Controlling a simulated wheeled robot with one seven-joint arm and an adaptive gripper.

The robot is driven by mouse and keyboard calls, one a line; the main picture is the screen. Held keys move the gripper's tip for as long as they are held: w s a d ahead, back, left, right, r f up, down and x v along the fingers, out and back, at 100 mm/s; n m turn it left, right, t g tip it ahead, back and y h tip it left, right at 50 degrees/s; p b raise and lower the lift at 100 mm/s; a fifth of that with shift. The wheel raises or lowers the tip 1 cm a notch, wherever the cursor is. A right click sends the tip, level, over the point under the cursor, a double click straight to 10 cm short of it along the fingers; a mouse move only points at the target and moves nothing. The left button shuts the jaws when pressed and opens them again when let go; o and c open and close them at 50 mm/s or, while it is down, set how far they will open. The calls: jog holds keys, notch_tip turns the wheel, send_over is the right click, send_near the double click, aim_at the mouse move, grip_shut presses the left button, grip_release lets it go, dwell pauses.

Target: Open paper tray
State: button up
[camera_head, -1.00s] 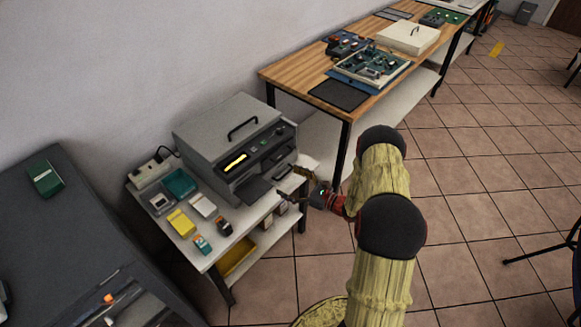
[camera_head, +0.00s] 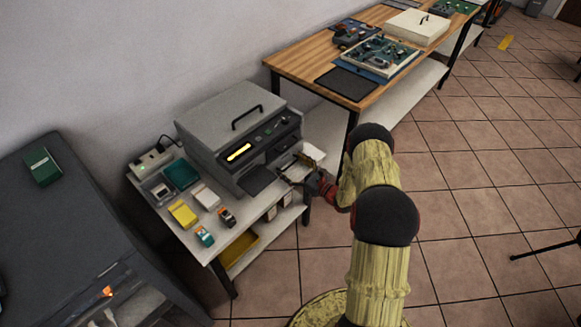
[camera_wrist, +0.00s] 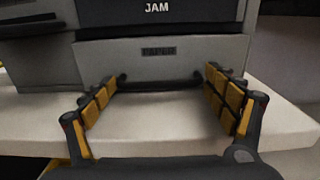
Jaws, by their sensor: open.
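A grey printer (camera_head: 215,128) stands on a small white table, with its lid closed. In the wrist view its paper tray (camera_wrist: 190,60) is a grey front panel with a faint label reading PAPER, below a dark panel marked JAM (camera_wrist: 157,8). The tray front looks closed, flush with the body. A dark handle shows low on the tray, its ends near my fingertips. My gripper (camera_wrist: 160,80) is open and empty, its yellow-padded fingers on either side of the lower tray front. In the head view my gripper (camera_head: 296,170) is at the printer's right front; contact cannot be told.
The white table (camera_head: 228,235) also bears several small boxes and devices left of the printer. A dark output shelf (camera_head: 257,180) juts from the printer's front. A wooden bench (camera_head: 295,68) stands behind.

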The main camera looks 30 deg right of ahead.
jog(key=shift+c, duration=1.4)
jog(key=c, duration=1.1)
